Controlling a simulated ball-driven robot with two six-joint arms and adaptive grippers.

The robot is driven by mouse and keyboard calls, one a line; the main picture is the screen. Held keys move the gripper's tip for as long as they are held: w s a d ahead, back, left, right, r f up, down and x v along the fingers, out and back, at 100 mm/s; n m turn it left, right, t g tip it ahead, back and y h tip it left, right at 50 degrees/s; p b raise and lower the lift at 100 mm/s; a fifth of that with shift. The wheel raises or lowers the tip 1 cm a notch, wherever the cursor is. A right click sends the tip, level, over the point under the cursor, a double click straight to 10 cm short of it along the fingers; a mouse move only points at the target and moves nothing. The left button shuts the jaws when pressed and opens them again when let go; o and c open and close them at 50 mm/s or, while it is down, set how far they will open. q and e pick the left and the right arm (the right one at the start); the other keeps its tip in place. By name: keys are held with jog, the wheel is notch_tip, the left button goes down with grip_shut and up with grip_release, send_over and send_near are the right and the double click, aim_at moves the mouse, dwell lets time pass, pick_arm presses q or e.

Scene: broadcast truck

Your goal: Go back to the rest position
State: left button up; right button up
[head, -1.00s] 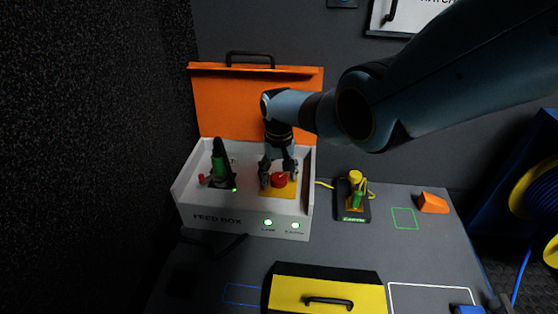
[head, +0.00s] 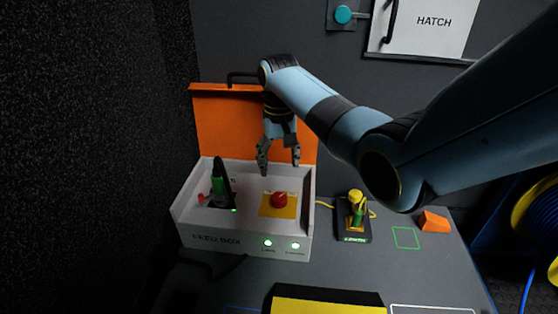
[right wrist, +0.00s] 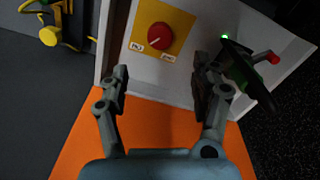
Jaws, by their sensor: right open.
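My right gripper (head: 279,158) is open and empty in the head view. It hangs above the white feed box (head: 240,247), in front of its raised orange lid (head: 215,125). The red knob (head: 279,200) on its yellow plate sits below the fingers, apart from them. In the right wrist view, the fingers (right wrist: 160,95) are spread, with the red knob (right wrist: 155,37) beyond them between the tips. My left gripper is in neither view.
A green-and-black lever (head: 219,183) stands in the box's left part. Two green lights glow on its front. A small yellow-and-green device (head: 356,212) and an orange block (head: 433,221) lie to the right. A yellow panel (head: 325,305) is in front. A white hatch (head: 428,28) is on the wall.

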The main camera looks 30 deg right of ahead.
jog(key=shift+f, duration=0.1)
